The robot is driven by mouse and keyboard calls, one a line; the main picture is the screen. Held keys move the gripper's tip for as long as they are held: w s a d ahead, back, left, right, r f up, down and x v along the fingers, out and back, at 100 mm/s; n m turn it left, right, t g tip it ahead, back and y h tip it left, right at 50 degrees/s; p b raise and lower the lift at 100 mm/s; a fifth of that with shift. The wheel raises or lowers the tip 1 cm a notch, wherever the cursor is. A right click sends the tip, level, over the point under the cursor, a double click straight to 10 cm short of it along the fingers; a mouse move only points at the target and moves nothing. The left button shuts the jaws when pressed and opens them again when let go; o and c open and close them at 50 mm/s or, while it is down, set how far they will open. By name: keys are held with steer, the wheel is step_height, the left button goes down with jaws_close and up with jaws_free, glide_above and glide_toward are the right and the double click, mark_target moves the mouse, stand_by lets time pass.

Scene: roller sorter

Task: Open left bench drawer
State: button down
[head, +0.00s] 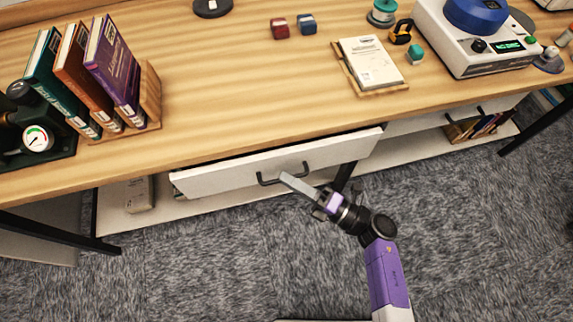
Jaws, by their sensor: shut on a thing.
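The left bench drawer (225,176) has a white front with a dark bar handle (268,181). It stands slightly out from under the wooden bench top, with a narrow dark gap along its upper edge. My gripper (285,178) reaches in from the lower right and is shut on the right part of the handle. The exact finger contact is small and partly hidden. The inside of the drawer is not visible.
The bench top (230,110) holds books in a wooden holder (152,95), a notebook (370,62) and a white device (470,45). A second drawer (425,122) is at the right. A lower shelf (115,210) and black legs stand below. Grey carpet in front is clear.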

steer(key=s+d, duration=0.3)
steer(key=s, duration=0.8)
steer(key=s+d+p, duration=0.1)
steer(key=s+d, duration=0.2)
steer(key=s, duration=0.7)
steer(key=shift+s+d, duration=0.15)
steer(key=shift+s, duration=0.2)
steer(key=c, duration=1.5)
jaws_free()
steer(key=b+v, duration=0.2)
steer(key=v, duration=0.5)
steer(key=shift+s+d, duration=0.25)
steer(key=shift+d, duration=0.1)
